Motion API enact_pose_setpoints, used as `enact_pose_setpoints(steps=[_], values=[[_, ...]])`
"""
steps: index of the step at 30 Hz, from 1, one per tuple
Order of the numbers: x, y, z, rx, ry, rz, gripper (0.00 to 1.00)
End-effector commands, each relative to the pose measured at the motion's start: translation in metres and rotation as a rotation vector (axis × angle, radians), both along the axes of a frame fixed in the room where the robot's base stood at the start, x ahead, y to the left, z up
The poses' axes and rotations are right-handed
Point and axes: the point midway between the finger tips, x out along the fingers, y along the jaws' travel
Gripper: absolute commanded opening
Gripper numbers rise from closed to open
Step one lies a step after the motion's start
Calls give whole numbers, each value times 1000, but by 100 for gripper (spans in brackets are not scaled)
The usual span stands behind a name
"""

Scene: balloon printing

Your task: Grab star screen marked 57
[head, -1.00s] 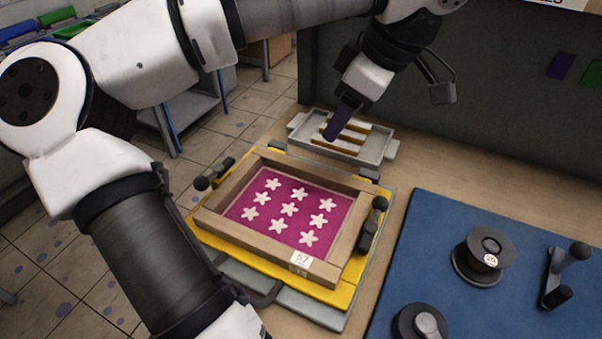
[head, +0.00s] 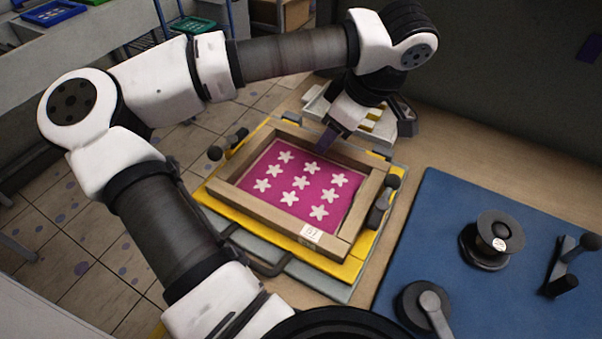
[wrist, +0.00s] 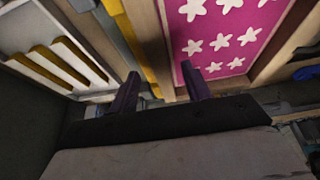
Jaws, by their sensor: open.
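The star screen (head: 270,195) is a wooden frame around a pink sheet with several white stars. My gripper (head: 328,140) is open over the far rail, pointing down. In the wrist view, the rail (wrist: 150,45) runs between the two fingers of my gripper (wrist: 161,84), one over the pink side and one over the outer side. Whether the fingers touch the wood I cannot tell.
The yellow plate (head: 222,203) has black-knobbed handles (head: 386,198) at its sides. A pale tray with yellow bars (wrist: 60,60) stands behind the screen, partly hidden by my wrist. A blue mat (head: 425,240) with a dark spool (head: 487,241) and hand cranks lies at right.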

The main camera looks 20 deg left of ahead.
Motion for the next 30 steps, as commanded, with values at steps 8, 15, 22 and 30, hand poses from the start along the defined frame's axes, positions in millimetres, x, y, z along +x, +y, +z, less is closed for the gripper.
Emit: enact_pose_setpoints(steps=[8,15,22,30], values=[[2,8,-22,-1,-1,0,48],[2,8,-22,0,-1,0,39],[2,8,-22,0,-1,0,9],[2,8,-21,1,-1,0,0]])
